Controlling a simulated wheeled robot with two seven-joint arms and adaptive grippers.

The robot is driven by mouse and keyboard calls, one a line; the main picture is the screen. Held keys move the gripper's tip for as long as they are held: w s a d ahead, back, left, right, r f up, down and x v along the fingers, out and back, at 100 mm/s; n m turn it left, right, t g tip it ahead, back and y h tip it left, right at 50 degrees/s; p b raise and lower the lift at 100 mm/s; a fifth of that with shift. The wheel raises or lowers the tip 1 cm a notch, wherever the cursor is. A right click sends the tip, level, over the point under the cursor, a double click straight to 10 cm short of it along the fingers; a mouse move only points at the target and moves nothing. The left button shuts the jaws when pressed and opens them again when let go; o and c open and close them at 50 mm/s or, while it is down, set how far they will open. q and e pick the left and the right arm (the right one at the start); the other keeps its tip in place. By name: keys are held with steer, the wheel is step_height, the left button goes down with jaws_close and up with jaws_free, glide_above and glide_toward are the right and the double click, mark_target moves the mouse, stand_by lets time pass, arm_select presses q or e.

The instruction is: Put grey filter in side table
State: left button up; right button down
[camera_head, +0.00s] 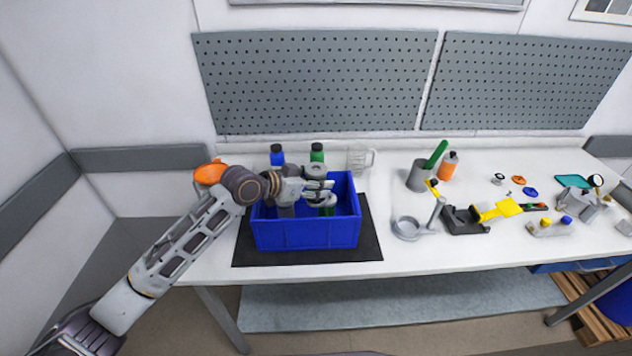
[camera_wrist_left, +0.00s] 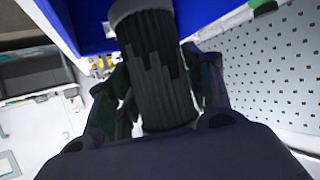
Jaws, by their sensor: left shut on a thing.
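My left gripper (camera_head: 322,188) reaches in from the left over the blue crate (camera_head: 308,236). In the left wrist view its two dark fingers (camera_wrist_left: 160,95) are shut on the grey filter (camera_wrist_left: 158,65), a dark ribbed cylinder with a paler grey end. The blue of the crate shows behind the filter in that view. In the head view the filter is hard to make out among the fingers. No side table can be clearly identified. My right gripper is not in view.
The crate stands on a black mat (camera_head: 373,250) on the white table. Behind it are a blue-capped bottle (camera_head: 277,158), a green-capped bottle (camera_head: 317,154) and a clear jug (camera_head: 360,160). A grey cup (camera_head: 418,176) and several small tools stand to the right.

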arm_select(q)
steer(key=shift+f, duration=0.6)
steer(key=o, duration=1.1)
steer(key=shift+c, duration=0.2)
